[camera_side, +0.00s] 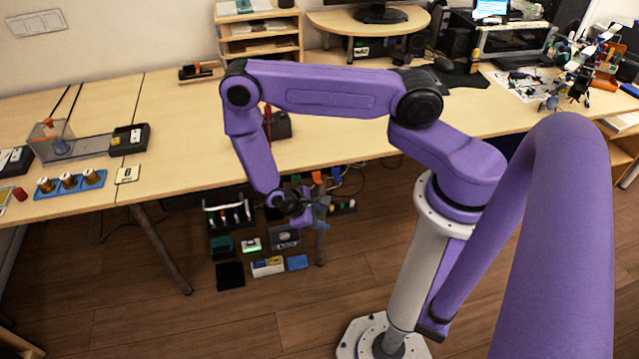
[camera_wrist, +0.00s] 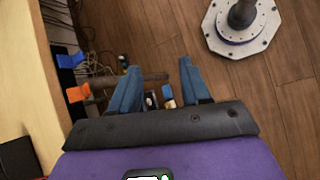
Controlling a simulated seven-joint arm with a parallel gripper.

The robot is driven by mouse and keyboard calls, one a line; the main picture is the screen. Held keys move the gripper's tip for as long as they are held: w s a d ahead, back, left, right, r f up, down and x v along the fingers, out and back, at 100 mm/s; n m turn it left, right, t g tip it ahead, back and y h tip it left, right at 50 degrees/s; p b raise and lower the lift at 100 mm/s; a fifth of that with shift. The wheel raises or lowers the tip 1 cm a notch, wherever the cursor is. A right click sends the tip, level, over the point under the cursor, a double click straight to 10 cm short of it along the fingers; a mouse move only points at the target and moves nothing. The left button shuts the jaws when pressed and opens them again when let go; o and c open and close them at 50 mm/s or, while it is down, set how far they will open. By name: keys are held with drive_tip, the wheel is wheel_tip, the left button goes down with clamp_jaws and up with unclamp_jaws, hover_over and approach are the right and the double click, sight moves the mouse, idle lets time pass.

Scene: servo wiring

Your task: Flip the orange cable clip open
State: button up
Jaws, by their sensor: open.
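In the side view my gripper (camera_side: 318,205) hangs below the table's front edge, a little lower than the clip.
A blue clip (camera_wrist: 70,60) sits beyond the orange one along the edge. Dark cables hang near the table edge. Several small boxes and a blue block (camera_side: 297,262) are below. Open wooden floor (camera_wrist: 240,85) lies to the right.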

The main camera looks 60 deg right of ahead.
drive_tip(key=s+f+n+t+h, duration=0.2)
drive_tip(key=s+n+h, duration=0.15)
drive_tip(key=n, duration=0.25)
drive_tip(key=n+t+h, duration=0.3)
drive_tip(key=n+t, duration=1.2)
approach(320, 184)
drive_tip(key=x, duration=1)
drive_tip(key=shift+w, duration=0.1)
clamp_jaws()
